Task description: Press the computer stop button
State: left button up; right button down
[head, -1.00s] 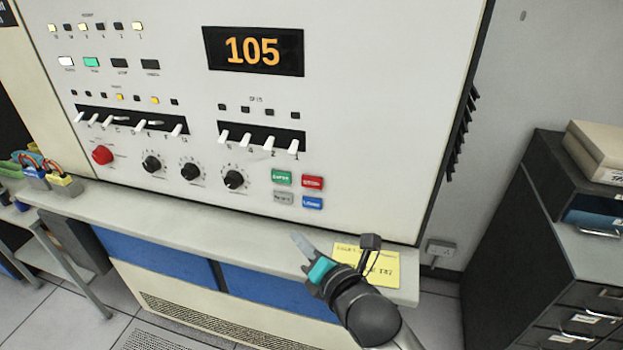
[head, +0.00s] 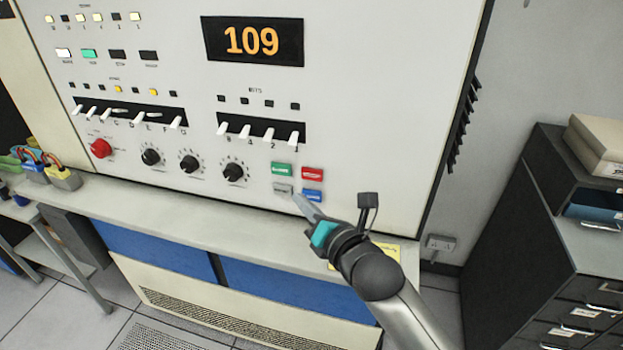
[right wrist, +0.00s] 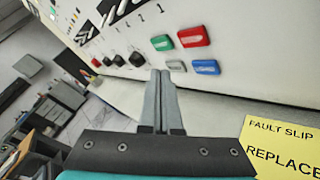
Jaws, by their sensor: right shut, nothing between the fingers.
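The red button (head: 312,174), which read as STOP a second ago, is at the top right of a cluster of buttons on the white computer panel (head: 400,110). It also shows in the right wrist view (right wrist: 193,37). A green button (head: 282,169) is to its left, a blue button (head: 312,195) is below it, and a grey button (head: 283,188) is at lower left. My right gripper (head: 299,198) is shut and empty, its tips just below the grey and blue buttons in the head view. I cannot tell whether the tips touch the panel. My left gripper is out of view.
The display (head: 252,41) reads 109. White switches and black knobs (head: 233,172) are left of the buttons, with a red knob (head: 101,148) further left. A ledge (head: 200,208) runs below the panel. A yellow fault slip (right wrist: 280,140) lies on it. Dark cabinets (head: 545,250) stand at right.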

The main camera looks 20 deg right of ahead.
aim_at(304, 174)
jog(key=shift+w+d+b, duration=0.25)
jog(key=shift+w+d, duration=0.5)
jog(key=shift+w, duration=0.3)
jog(key=shift+w+d+b, duration=0.25)
jog(key=shift+w+d, duration=0.45)
jog(key=shift+w, duration=0.35)
jog(key=shift+w, duration=0.1)
dwell(0.4)
jog(key=shift+w+d, duration=0.25)
jog(key=shift+w+d, duration=0.2)
jog(key=shift+w, duration=0.15)
dwell(0.9)
jog(key=shift+s, duration=0.1)
jog(key=shift+s+a+p, duration=0.45)
jog(key=shift+s+p, duration=0.15)
jog(key=shift+p, duration=0.05)
